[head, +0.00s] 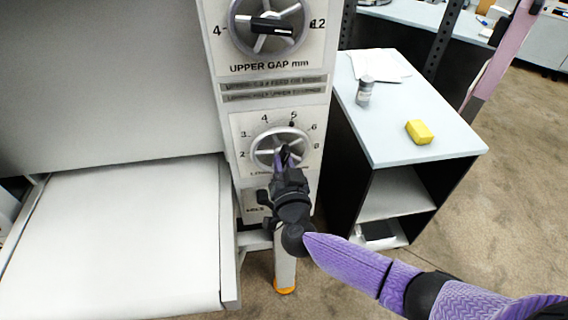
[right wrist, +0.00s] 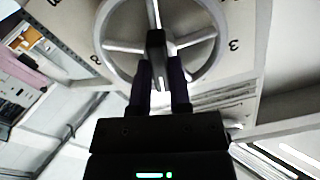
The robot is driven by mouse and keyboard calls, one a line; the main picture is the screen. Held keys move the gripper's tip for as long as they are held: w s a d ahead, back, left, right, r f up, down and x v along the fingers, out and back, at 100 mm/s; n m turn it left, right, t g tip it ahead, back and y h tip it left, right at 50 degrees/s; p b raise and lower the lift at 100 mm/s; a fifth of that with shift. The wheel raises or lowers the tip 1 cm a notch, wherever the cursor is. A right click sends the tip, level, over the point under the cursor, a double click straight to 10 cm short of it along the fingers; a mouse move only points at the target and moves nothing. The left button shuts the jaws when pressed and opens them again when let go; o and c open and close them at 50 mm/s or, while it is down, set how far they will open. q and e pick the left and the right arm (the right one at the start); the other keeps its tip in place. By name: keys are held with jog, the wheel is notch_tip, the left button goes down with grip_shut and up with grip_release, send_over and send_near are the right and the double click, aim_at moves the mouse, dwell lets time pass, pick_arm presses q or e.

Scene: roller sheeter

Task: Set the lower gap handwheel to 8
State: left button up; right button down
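The lower gap handwheel (head: 254,152) is a grey spoked wheel on the white panel, in a dial with 2, 3, 4, 6 and 8 readable. A small black mark (head: 292,124) shows at its top, between 4 and 6. The wheel also fills the top of the right wrist view (right wrist: 125,46), with a black grip bar (right wrist: 156,42) at its centre. My right gripper (head: 284,155) reaches the wheel's centre from below. Its fingers (right wrist: 160,80) lie on both sides of the bar and look shut on it. The gripper hides the wheel's lower part. My left gripper is out of view.
The upper gap handwheel (head: 296,38) is above, its black bar lying roughly level. A side table (head: 390,120) at right holds a grey jar (head: 365,92), paper and a yellow block (head: 419,132). A white bed (head: 120,240) lies at left.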

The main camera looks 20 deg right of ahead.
jog(key=shift+m, duration=0.3)
jog(key=m, duration=0.3)
jog(key=shift+p, duration=0.35)
jog(key=m, duration=0.3)
jog(key=shift+f+m, duration=0.1)
jog(key=shift+m, duration=0.2)
jog(key=m, duration=0.4)
jog(key=shift+m, duration=0.3)
jog(key=shift+m+b, duration=0.55)
jog(key=shift+m, duration=1.65)
jog(key=c, duration=0.6)
grip_release()
jog(key=shift+o, duration=0.2)
